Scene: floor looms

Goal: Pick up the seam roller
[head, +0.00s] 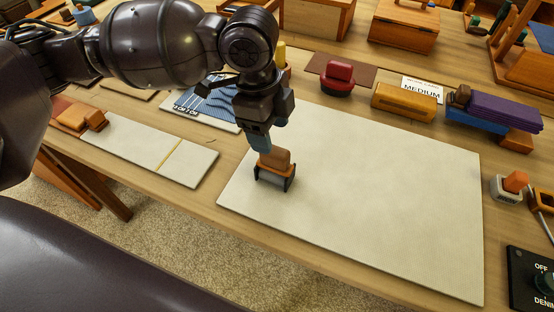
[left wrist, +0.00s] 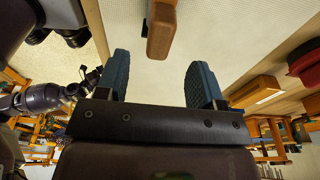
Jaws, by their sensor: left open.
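The seam roller (head: 274,180) stands on the pale board (head: 380,190), its brown block handle up and its grey roller in a dark fork below. My left gripper (head: 262,142) is right above the handle, its blue fingers pointing down. In the left wrist view the gripper (left wrist: 160,80) is open, with a wide empty gap between the fingers. The brown handle (left wrist: 160,30) shows ahead of that gap, apart from both fingers. Part of what looks like my right arm shows small at the left of that view; its jaws are unclear.
A red-handled tool (head: 338,78), a yellow-brown block (head: 404,102) and purple folded cloth (head: 495,112) line the board's far side. A blue striped mat (head: 205,104) lies left of it. A narrow pale board (head: 150,150) lies further left. Most of the large board is clear.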

